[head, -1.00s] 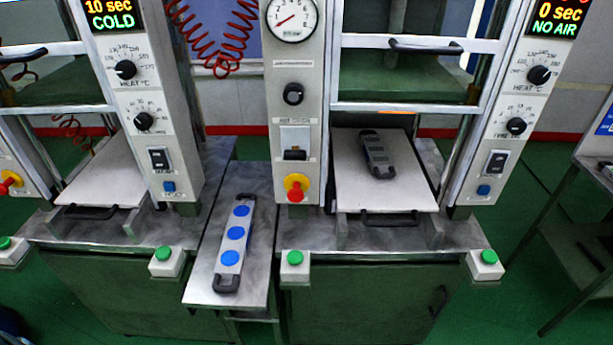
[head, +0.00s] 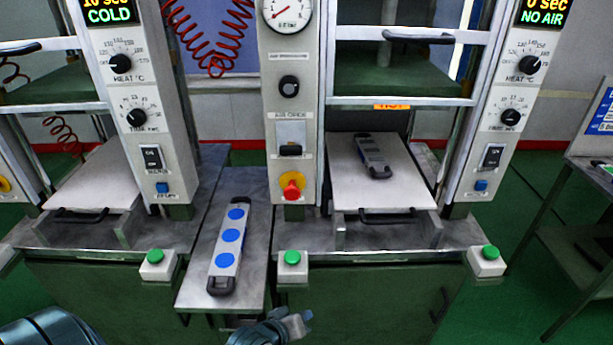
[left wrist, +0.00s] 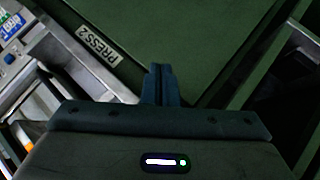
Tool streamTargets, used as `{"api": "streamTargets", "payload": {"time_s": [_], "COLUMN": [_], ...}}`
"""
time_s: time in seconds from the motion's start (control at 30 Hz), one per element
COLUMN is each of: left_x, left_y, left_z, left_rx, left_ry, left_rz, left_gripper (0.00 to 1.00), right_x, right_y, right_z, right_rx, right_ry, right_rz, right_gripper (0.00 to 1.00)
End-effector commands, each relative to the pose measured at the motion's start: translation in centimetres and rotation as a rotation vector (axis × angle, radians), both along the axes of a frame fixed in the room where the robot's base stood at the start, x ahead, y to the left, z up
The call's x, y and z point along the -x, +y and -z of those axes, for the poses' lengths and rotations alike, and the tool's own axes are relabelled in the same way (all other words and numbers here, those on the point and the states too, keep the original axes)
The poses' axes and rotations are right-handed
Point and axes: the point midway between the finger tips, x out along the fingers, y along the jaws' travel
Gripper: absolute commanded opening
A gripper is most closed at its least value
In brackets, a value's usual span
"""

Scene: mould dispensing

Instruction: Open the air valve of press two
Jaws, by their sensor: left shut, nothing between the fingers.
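Press two is the right-hand press in the head view; its display (head: 543,12) reads 0 sec, NO AIR. On its grey left column are a gauge (head: 290,12), a black knob (head: 289,86), a black lever on a pale plate (head: 290,150) under a label that seems to begin with AIR, and a red button on yellow (head: 291,186). My left gripper (head: 298,325) is low in front of the press, well below the lever and touching nothing visible. In the left wrist view its fingers (left wrist: 160,84) are shut and empty, near the PRESS2 label (left wrist: 97,46). My right gripper is out of view.
A side shelf (head: 245,280) between the presses holds a mould with blue discs (head: 229,236). A dark mould (head: 374,156) lies on press two's plate (head: 385,190). Green buttons (head: 292,257) (head: 490,252) stick out at the press front. Another table (head: 590,195) stands right.

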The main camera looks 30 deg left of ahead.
Motion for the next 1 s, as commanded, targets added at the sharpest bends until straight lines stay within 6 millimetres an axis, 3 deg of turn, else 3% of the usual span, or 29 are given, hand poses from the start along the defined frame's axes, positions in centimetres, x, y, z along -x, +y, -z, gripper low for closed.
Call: {"api": "streamTargets", "payload": {"time_s": [0.1, 0.47, 0.7, 1.0], "left_x": [-1.2, -6.5, -9.2, -10.0], "left_y": [-0.7, -0.5, 1.3, 5.0], "left_z": [-4.0, -10.9, -15.8, -20.4], "left_rx": [0.126, 0.670, 1.163, 1.758], "left_ry": [-0.102, -0.426, -0.669, -0.943], "left_rz": [-0.047, -0.218, -0.281, -0.226], "left_gripper": [0.00, 0.00, 0.00, 0.00], "right_x": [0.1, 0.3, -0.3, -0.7], "right_y": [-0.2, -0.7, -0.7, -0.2], "right_z": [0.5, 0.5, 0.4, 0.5], "right_rx": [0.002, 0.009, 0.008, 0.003], "right_ry": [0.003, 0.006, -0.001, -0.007], "right_rz": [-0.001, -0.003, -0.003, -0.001], "right_gripper": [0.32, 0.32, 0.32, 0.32]}}
